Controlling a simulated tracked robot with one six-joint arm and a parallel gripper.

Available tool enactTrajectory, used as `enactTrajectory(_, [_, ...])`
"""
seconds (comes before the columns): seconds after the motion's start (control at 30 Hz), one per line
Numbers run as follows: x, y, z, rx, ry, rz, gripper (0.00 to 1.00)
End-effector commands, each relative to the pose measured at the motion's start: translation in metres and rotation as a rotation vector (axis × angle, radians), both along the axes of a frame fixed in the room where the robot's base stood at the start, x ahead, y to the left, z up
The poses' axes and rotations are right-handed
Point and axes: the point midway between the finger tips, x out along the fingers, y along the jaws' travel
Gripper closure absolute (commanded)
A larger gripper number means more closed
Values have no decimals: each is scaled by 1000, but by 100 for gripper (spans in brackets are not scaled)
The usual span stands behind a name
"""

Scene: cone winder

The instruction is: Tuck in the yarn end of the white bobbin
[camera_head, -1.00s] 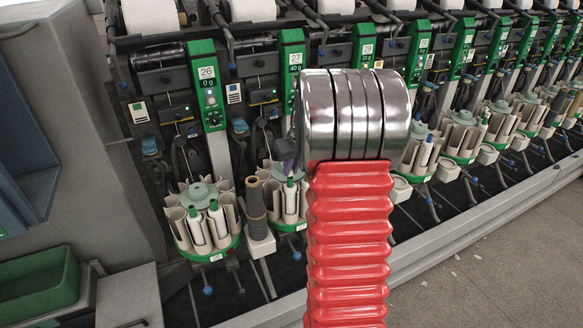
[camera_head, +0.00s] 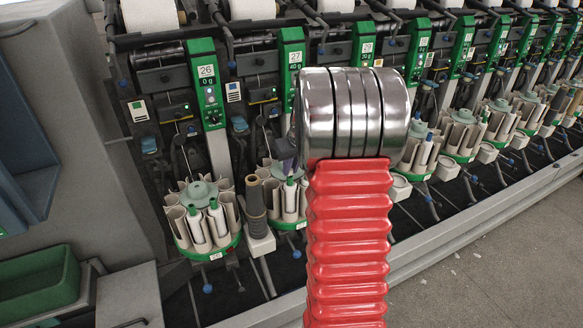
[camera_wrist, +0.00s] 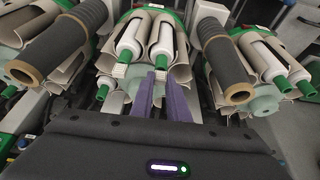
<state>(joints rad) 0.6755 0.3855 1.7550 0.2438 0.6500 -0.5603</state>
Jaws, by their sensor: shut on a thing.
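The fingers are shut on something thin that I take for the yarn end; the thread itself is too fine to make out. In the head view my gripper (camera_head: 286,152) shows only partly, above the magazine under unit 27, with the rest behind my wrist.
A dark cone tube (camera_wrist: 62,42) stands on the left and another dark tube (camera_wrist: 225,62) on the right. A neighbouring magazine (camera_wrist: 262,62) is at the right. In the head view, unit 26's magazine (camera_head: 203,192) is left of my arm.

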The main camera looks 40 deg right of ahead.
Motion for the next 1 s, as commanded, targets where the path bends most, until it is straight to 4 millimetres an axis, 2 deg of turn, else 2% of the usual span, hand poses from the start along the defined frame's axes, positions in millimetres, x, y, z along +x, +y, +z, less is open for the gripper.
enactTrajectory(0.73, [0,0,-2,0,0,0,94])
enactTrajectory(0.77, [0,0,-2,0,0,0,83])
enactTrajectory(1.0, [0,-1,-2,0,0,-1,67])
